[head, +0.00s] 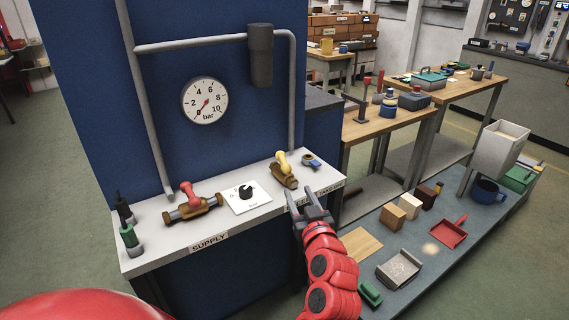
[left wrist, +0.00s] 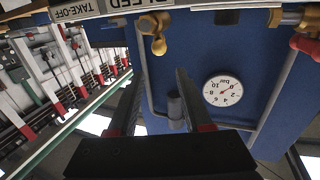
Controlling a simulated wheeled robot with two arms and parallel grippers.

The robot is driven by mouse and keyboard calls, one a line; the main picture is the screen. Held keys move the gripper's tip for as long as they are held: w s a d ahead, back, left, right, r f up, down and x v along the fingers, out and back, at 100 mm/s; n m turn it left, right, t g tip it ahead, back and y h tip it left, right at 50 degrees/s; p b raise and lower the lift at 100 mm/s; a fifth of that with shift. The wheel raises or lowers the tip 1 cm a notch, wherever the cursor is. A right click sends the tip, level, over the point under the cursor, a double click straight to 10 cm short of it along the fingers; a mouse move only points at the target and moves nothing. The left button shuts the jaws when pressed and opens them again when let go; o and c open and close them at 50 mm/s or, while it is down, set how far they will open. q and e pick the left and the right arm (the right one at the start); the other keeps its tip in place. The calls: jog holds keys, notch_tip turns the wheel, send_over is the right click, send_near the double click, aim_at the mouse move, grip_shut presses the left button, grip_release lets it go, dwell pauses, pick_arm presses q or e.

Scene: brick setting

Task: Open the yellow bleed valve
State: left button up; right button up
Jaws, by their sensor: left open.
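The yellow bleed valve has a yellow handle (head: 282,161) on a brass body (head: 286,178), on the white shelf of the blue panel. In the left wrist view, which is upside down, its handle (left wrist: 158,46) shows beyond the fingertips, near the BLEED label (left wrist: 125,25). My left gripper (head: 308,197) is open and empty, in front of the shelf's edge and a little right of the valve. A gap shows between the fingers (left wrist: 162,66) and the valve. My right gripper is not in view.
A red-handled valve (head: 190,194) and a black knob on a white plate (head: 247,196) share the shelf with the yellow one. A pressure gauge (head: 205,101) on the panel has its needle near 0. Grey pipes run up the panel. A low bench (head: 405,218) with blocks and trays lies right.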

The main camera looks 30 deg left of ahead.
aim_at(286, 166)
pick_arm(q)
jog(key=p+x, duration=0.1)
jog(key=x, duration=1.4)
jog(key=shift+w+p, duration=0.15)
jog(key=shift+p, duration=0.25)
grip_shut()
